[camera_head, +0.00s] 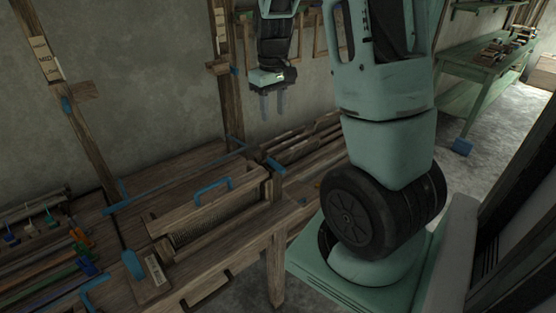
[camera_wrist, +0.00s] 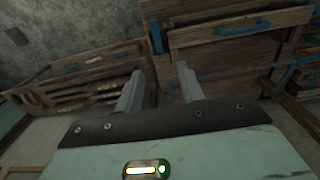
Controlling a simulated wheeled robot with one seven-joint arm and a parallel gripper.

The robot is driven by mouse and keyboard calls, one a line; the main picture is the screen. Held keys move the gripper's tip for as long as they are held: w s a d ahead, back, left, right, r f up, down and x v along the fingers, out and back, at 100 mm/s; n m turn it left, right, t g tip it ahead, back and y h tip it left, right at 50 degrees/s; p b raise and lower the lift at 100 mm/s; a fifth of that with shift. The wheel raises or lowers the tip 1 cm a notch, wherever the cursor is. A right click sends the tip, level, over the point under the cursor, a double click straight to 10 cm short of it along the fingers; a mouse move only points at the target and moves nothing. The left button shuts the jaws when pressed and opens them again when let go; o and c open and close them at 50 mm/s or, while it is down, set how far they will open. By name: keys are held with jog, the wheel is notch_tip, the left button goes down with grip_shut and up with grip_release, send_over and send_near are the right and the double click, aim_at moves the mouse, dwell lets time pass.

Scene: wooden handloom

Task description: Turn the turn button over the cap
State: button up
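The wooden beater cap (camera_head: 207,209) with a blue handle (camera_head: 212,190) lies over the metal reed (camera_head: 215,220) on the loom. Blue fittings show at its ends: one at the near left (camera_head: 132,265) and one at the far right (camera_head: 265,158). I cannot tell which is the turn button, or how it is turned. My gripper (camera_head: 273,105) hangs fingers down above and behind the loom's far right end, apart from it. In the wrist view, its fingers (camera_wrist: 160,85) are spread with nothing between them. The blue handle (camera_wrist: 243,27) shows there at upper right.
Wooden posts (camera_head: 229,85) rise behind the loom near my gripper. Slats and beams (camera_head: 305,145) lie to the loom's right. A green bench (camera_head: 485,60) stands at far right. The air around my gripper looks clear.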

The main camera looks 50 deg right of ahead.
aim_at(276, 163)
jog(key=f, duration=0.5)
jog(key=f+p, duration=0.1)
jog(key=f, duration=0.5)
jog(key=f+p, duration=0.1)
jog(key=f, duration=0.5)
jog(key=shift+s+d+f, duration=0.15)
jog(key=shift+d+f, duration=0.05)
jog(key=shift+d, duration=0.15)
grip_shut()
